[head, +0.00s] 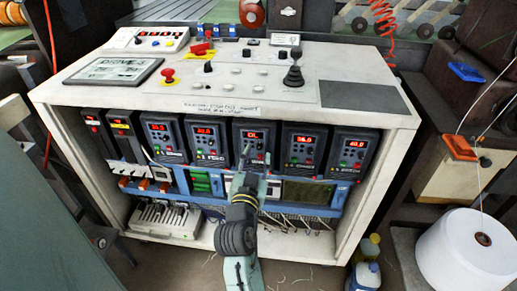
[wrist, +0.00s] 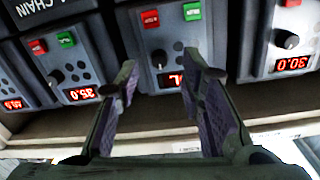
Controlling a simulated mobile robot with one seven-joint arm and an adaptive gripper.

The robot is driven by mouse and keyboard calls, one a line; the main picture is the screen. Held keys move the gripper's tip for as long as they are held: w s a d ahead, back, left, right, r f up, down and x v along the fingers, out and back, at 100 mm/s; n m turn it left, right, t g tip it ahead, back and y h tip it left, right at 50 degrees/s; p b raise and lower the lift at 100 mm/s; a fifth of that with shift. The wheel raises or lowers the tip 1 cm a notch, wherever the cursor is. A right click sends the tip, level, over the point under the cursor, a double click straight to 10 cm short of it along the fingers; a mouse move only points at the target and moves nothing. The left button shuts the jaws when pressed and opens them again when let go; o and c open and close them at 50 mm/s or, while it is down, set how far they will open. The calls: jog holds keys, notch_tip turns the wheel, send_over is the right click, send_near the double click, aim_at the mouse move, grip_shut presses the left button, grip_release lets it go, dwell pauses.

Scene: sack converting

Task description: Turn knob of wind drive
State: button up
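A row of dark drive units with red displays sits under the console top. My gripper (head: 249,166) is in front of the middle drive (head: 255,135), whose display seems to end in L. In the wrist view, which shows the drives upside down, this middle drive (wrist: 163,38) has a dark knob (wrist: 159,58). My open gripper (wrist: 160,72) has one finger on each side of the knob; I cannot tell whether either touches it. No wind label is readable, so I cannot confirm which drive is the wind drive.
Red and green buttons (wrist: 150,18) sit beyond the knob. A blue rail (head: 335,193) runs below the drives. The console top (head: 300,100) overhangs above.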

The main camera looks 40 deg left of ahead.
aim_at(260, 147)
jog(key=shift+x, duration=1.4)
jog(key=shift+c, duration=0.2)
grip_shut()
